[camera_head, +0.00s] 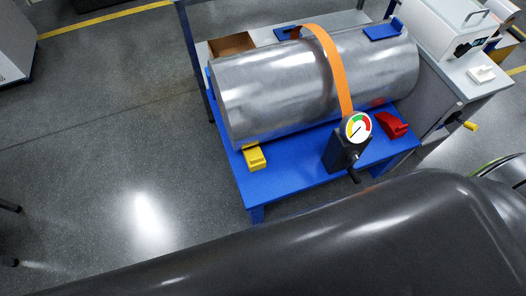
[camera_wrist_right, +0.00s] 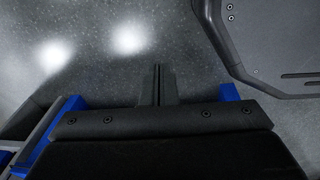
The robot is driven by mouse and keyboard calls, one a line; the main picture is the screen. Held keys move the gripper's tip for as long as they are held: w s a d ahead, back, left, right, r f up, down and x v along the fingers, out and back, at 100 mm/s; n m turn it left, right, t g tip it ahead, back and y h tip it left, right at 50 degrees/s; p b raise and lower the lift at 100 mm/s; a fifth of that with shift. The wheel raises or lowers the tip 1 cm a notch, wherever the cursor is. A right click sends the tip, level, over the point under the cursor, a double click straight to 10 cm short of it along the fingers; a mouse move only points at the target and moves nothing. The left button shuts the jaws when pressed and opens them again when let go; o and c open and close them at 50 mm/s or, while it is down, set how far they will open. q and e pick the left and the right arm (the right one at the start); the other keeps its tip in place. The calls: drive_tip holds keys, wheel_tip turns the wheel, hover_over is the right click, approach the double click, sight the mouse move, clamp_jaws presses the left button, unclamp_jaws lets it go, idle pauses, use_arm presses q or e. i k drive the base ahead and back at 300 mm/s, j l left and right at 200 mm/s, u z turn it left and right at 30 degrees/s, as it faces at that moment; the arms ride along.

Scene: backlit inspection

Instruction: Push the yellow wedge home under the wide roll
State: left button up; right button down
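The wide silver roll (camera_head: 290,90) lies on a blue stand (camera_head: 285,181), with an orange strap (camera_head: 332,65) over it. The yellow wedge (camera_head: 256,160) sits on the stand at the roll's near left end. Its thin end points at the roll's lower edge; I cannot tell whether it touches. A red wedge (camera_head: 391,125) sits near the roll's right end. In the right wrist view, my right gripper (camera_wrist_right: 158,80) shows as two dark fingers close together with nothing visible between them, above grey floor. My left gripper is not in view.
A dial gauge (camera_head: 356,127) on a dark block with a handle stands between the wedges. Blue blocks (camera_head: 381,31) sit behind the roll. A grey bench (camera_head: 470,84) stands at right. Floor left of the stand is clear. A dark part of mine covers the foreground.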

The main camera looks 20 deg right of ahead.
sight(255, 160)
drive_tip(key=k, duration=0.65)
drive_tip(key=z, duration=2.2)
drive_tip(key=j+z, duration=0.2)
drive_tip(key=k+j, duration=0.1)
drive_tip(key=j, duration=3.6)
drive_tip(key=k, duration=0.05)
